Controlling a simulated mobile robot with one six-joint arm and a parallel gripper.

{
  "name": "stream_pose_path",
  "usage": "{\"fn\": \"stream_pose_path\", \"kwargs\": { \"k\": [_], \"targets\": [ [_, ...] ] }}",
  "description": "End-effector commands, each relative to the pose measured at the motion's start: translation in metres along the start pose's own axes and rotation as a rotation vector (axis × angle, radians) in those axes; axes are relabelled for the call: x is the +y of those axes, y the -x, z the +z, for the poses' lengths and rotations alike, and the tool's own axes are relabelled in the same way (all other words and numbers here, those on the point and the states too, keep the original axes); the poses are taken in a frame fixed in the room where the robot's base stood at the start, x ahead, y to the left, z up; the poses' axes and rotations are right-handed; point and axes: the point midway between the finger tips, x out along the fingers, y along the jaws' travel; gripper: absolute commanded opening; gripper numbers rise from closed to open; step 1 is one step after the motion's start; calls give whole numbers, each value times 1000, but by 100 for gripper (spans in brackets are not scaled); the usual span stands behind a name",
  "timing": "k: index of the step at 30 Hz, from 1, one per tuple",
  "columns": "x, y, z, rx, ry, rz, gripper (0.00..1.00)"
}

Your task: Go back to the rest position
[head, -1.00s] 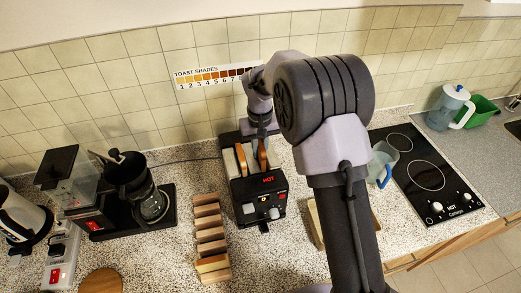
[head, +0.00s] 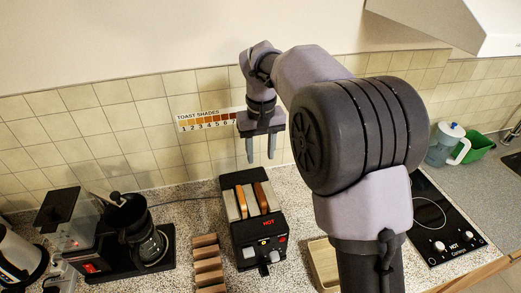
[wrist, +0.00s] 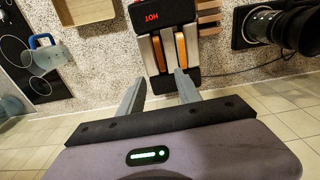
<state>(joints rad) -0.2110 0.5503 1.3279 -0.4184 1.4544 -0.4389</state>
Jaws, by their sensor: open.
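My gripper (head: 261,150) is open and empty, raised in front of the tiled wall above the black toaster (head: 246,253). Its two grey fingers point down and stand clear of the toaster. In the wrist view, the gripper (wrist: 158,88) shows its fingers spread apart, with nothing between them. The toaster holds two brown slices of toast, a left one (head: 241,202) and a right one (head: 261,197), standing upright in its slots. A red HOT sign is lit on its front.
A wooden rack (head: 207,262) stands left of the toaster, and a coffee maker (head: 152,250) further left. A wooden tray (head: 324,263) lies to the right, partly behind my arm. A black cooktop (head: 432,215), a clear blue-lidded pitcher (head: 443,146) and a green bin (head: 479,147) are at right.

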Motion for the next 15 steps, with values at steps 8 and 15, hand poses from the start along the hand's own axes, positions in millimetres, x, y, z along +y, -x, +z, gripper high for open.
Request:
{"fn": "stream_pose_path", "kwargs": {
  "k": [8, 15],
  "targets": [
    [0, 0, 0, 0, 0, 0, 41],
    [2, -2, 6, 13, -12, -3, 41]
  ]
}}
